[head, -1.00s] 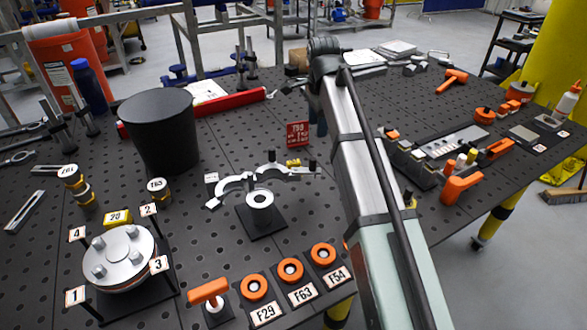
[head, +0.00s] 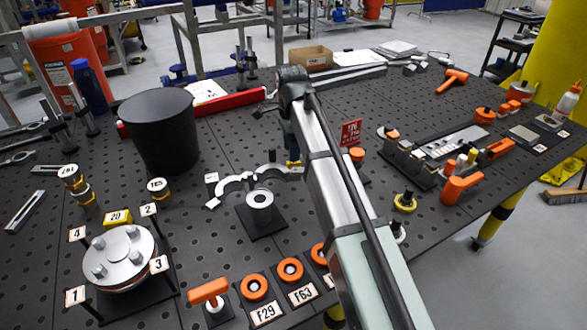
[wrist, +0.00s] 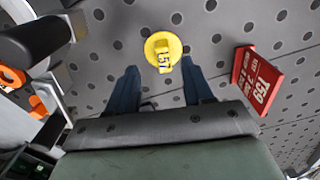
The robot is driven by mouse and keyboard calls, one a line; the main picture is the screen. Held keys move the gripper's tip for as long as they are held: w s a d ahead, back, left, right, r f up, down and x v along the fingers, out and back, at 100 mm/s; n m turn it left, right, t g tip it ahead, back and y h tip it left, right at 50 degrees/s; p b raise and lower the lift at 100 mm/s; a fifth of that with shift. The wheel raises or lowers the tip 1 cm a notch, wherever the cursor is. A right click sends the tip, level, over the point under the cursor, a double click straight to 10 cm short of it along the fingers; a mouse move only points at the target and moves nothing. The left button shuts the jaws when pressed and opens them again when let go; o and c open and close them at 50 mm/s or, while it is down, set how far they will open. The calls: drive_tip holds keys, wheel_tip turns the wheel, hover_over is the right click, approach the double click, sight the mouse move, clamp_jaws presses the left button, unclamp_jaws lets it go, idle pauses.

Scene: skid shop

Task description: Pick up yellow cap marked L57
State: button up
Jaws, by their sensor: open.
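In the wrist view a yellow cap (wrist: 162,50) with a small label lies on the grey perforated tabletop. The label seems to read L57, though it is small. My gripper (wrist: 160,65) is open, with its two dark blue fingers apart and nothing between them. The cap shows just past the fingertips, roughly centred between them; I see no contact.
A red sign (wrist: 257,80) stands right of the cap in the wrist view. A dark cylinder (wrist: 35,45) is at the left. In the head view a grey ring fixture (head: 258,200) stands left of my arm, and a black bucket (head: 160,130) stands farther left.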

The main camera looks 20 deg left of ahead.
drive_tip(key=shift+w+d+f, duration=0.1)
drive_tip(key=shift+w+f, duration=0.1)
drive_tip(key=shift+f, duration=1.2)
drive_tip(key=shift+w+d+f, duration=0.1)
drive_tip(key=shift+w+f, duration=0.05)
drive_tip(key=shift+f, duration=1.2)
drive_tip(key=shift+c, duration=0.3)
clamp_jaws()
